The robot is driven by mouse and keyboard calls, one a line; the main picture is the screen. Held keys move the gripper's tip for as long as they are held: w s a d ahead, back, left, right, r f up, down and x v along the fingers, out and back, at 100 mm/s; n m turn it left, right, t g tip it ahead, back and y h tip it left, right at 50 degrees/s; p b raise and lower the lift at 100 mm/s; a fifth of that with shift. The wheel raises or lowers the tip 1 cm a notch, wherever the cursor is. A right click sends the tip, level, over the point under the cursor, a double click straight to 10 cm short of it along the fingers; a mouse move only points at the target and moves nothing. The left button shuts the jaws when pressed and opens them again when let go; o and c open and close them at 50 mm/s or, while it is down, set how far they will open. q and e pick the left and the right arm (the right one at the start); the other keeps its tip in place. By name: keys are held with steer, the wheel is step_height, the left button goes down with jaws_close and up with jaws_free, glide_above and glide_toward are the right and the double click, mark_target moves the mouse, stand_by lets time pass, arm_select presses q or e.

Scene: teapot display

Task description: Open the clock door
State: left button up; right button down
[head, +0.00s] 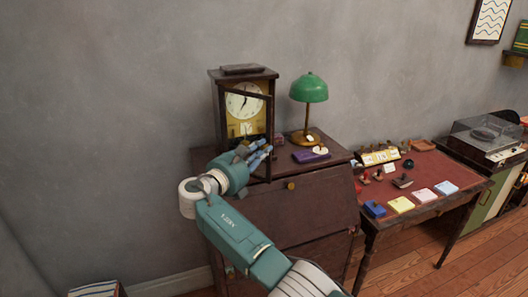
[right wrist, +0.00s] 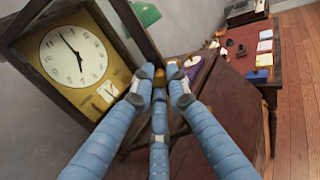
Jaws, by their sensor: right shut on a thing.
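The clock (head: 243,76) is a dark wooden case with a white dial and gold face, standing on the wooden cabinet. Its framed door (head: 270,115) stands ajar, swung out toward the right side of the clock. My right gripper (head: 265,150) is at the lower part of the door's free edge, its blue fingers closed there. In the right wrist view, the fingertips (right wrist: 160,78) meet at the lower end of the dark door frame (right wrist: 136,30), with the clock dial (right wrist: 73,56) at left. The fingers hide the exact contact. My left gripper is not in view.
The dark cabinet (head: 315,210) bears a green lamp (head: 309,90) and a purple object (head: 311,156) right of the clock. A red-topped desk (head: 430,168) with stamps and coloured pads stands further right.

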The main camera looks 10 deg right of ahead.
steer(key=shift+s+a+r+m+g, duration=0.15)
steer(key=shift+r+m+g, duration=0.15)
steer(key=shift+r, duration=0.2)
steer(key=shift+r+h, duration=0.1)
steer(key=shift+h, duration=0.2)
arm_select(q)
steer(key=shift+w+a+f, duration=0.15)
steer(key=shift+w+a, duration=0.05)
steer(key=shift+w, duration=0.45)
arm_select(e)
steer(key=c, duration=1.8)
jaws_free()
steer(key=shift+c, duration=0.2)
steer(key=shift+o, duration=0.6)
steer(key=shift+s+d, duration=0.15)
steer(key=shift+d, duration=0.05)
steer(key=shift+s, duration=0.15)
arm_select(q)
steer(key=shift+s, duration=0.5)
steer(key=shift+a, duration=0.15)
